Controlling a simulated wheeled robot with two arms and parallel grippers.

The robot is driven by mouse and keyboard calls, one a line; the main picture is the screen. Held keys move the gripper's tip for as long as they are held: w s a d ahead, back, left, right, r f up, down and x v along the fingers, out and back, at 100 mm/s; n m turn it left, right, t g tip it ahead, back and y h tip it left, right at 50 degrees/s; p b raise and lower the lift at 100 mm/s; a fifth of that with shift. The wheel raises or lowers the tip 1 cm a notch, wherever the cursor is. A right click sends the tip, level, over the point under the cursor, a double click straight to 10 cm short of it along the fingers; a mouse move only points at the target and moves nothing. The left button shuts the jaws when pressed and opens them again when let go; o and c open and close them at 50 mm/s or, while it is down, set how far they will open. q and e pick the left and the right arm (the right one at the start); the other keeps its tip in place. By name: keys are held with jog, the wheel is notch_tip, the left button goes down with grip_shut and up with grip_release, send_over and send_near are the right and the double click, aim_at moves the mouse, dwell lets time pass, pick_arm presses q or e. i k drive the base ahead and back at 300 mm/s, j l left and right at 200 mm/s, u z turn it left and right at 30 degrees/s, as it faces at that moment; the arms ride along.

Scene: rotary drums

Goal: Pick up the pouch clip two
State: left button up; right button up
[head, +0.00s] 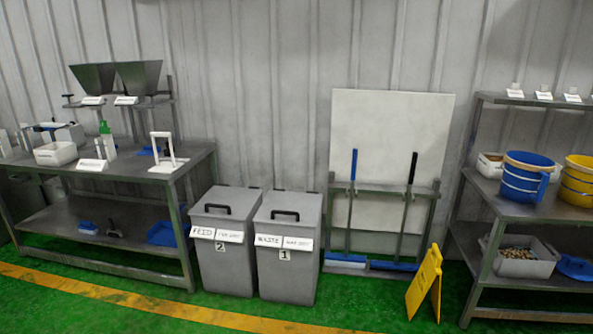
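I cannot make out pouch clip two for certain in the head view. Small pale items stand behind white labels on the top board of the right shelf (490,98), and they are too small to identify. One such item (515,86) is near the left end, one (544,87) is beside it, and another (573,90) is further right. Neither of my grippers shows in the head view.
A metal workbench (130,172) stands at the left. Two lidded grey bins (225,265), brooms on a rack (350,210) and a yellow floor sign (424,285) line the wall. A blue bucket (524,185) sits on the right shelf. The green floor in front is clear.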

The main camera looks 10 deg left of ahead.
aim_at(104, 128)
jog(key=i+u, duration=0.25)
jog(key=i, duration=0.45)
jog(key=i+l+u, duration=0.25)
jog(key=i, duration=0.45)
jog(key=i+j+u, duration=0.1)
jog(key=i+u, duration=0.15)
jog(key=u, duration=0.15)
jog(key=i+u, duration=0.5)
jog(key=u, duration=0.25)
jog(key=i+j, duration=0.15)
jog(key=i, duration=0.3)
jog(key=i+j+u, duration=0.15)
jog(key=i, duration=0.35)
jog(key=i+j+z, duration=0.3)
jog(key=i, duration=0.2)
